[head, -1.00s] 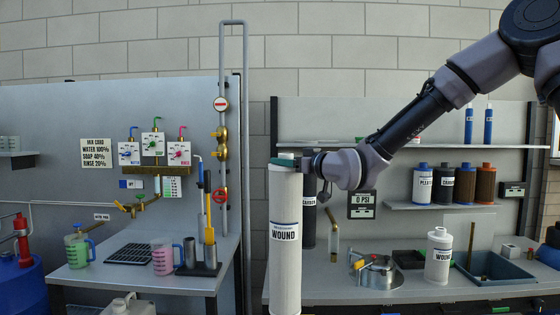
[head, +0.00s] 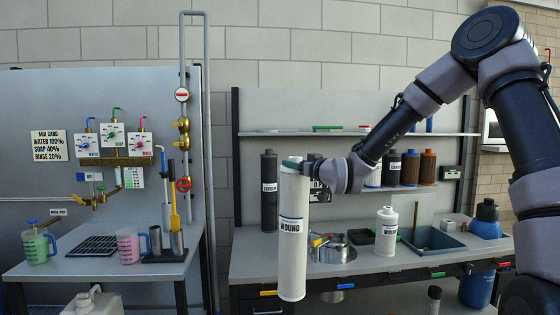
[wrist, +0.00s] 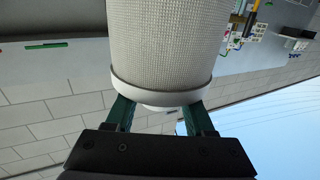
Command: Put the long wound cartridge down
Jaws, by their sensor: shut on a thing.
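The long wound cartridge (head: 292,245) is a tall white cylinder with a "WOUND" label, hanging nearly upright and slightly tilted in the head view. My gripper (head: 292,164) is shut on its top end. The cartridge's lower end overlaps the bench's front edge in the picture, and I see no support under it. In the wrist view the woven white cartridge body (wrist: 170,45) and its pale end cap fill the middle. The green fingers of my gripper (wrist: 162,108) close around the neck beyond the cap.
A tall dark cartridge (head: 268,190) stands at the back left. A shelf with several cartridges is behind. The bench's left front is fairly clear.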

